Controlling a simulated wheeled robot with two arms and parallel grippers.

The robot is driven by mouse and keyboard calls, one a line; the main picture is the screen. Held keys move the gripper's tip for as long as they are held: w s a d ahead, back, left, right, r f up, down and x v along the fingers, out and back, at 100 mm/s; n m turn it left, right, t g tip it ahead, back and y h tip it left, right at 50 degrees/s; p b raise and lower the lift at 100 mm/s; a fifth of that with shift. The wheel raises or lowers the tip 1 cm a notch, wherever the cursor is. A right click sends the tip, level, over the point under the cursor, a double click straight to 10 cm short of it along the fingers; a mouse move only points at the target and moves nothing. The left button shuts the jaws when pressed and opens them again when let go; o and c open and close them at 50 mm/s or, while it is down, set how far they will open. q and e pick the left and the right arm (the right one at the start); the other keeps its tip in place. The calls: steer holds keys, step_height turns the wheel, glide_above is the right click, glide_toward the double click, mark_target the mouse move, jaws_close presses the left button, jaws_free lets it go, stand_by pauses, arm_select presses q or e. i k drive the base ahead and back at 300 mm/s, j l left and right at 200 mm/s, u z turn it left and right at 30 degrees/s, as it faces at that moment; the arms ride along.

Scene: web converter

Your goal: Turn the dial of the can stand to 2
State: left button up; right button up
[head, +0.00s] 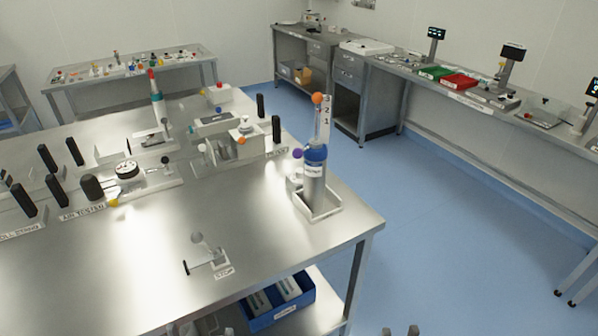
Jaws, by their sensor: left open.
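The can stand (319,208) is a pale tray with an upright back near the right edge of the steel table. It holds a grey canister with a blue top (315,170). Behind the canister rises a pale plate (326,112) marked 2 above 1. An orange ball knob (317,99) sits at the plate's upper left, and a purple ball knob (297,153) is lower left. I cannot tell which number the dial is set to. My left gripper (222,331) is open, barely showing at the bottom edge. My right gripper (400,331) shows two separated fingertips there. Both are far from the stand.
A small stop lever (207,248) stands at the table's front. A blue bin (278,303) sits on the shelf below. Black posts, a round gauge (127,169) and other fixtures fill the table's left and back. Blue floor (455,240) is free to the right of the table.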

mark_target(299, 172)
steer(key=i+l, duration=0.1)
steer(key=l, duration=0.2)
steer(key=i+l+u, duration=0.1)
steer(key=l, duration=0.2)
steer(key=i+l+u, duration=0.3)
steer(key=l+u, duration=0.15)
steer(key=l, duration=0.35)
steer(key=i+l+u, duration=0.15)
steer(key=l+u, duration=0.35)
steer(key=l, duration=0.35)
steer(key=l+u, duration=0.45)
steer(key=l, duration=0.45)
steer(key=i+l+u, duration=0.15)
steer(key=l+u, duration=0.2)
steer(key=l, duration=0.35)
steer(key=l+u, duration=0.35)
steer(key=l, duration=0.4)
